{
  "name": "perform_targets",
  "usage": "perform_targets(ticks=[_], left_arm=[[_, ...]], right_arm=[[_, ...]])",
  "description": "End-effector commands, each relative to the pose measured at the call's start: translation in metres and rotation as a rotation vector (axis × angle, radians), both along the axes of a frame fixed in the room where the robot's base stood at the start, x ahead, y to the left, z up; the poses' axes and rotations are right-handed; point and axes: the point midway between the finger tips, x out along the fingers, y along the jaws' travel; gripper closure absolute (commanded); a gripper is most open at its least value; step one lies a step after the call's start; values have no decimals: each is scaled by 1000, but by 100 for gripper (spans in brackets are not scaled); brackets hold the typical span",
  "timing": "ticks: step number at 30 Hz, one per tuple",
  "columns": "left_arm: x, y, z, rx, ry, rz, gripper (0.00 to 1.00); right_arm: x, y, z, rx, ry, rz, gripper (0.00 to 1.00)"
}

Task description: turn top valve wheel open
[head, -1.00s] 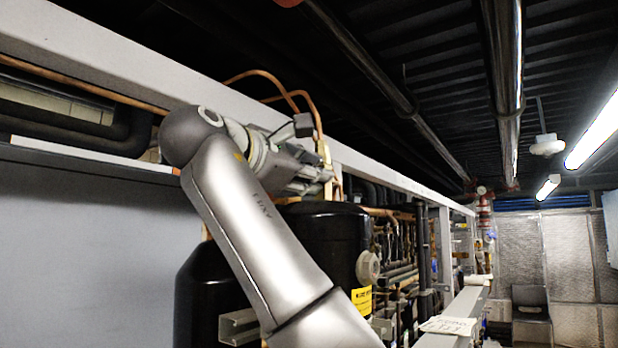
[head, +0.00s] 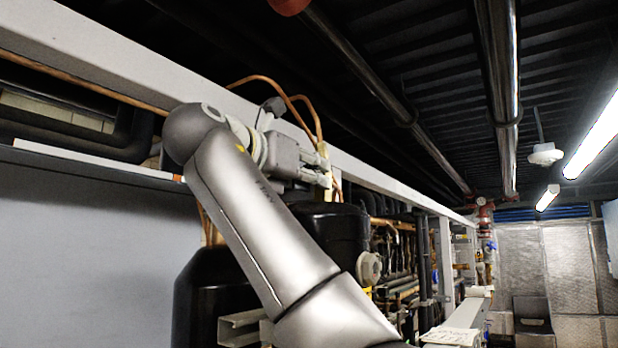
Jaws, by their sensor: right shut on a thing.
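My right gripper (head: 318,172) reaches in from my large grey arm to the copper pipes above the black tank. Its fingers are shut on a pale piece at their tips, which I take to be the top valve wheel (head: 326,166). The wheel is mostly hidden behind the fingers, and its full rim and turn angle cannot be made out. My left gripper is not in view.
A long white beam (head: 150,70) runs just behind the gripper. Curved copper pipes (head: 305,108) rise beside it. Black tanks (head: 325,228) stand below. A grey panel (head: 90,240) fills the left. Dark ceiling pipes (head: 360,60) run overhead.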

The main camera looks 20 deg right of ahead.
Motion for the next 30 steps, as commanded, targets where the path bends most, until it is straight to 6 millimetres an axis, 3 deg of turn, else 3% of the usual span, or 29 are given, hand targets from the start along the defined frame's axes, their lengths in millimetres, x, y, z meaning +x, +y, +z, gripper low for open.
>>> perform_targets(ticks=[12,28,29,30], left_arm=[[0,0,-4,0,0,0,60],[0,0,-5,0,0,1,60],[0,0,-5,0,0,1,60],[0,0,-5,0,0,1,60]], right_arm=[[2,0,-7,-103,156,-2,97],[2,1,-7,-115,174,0,97],[3,1,-7,-115,174,0,71],[3,1,-7,-115,174,1,66]])
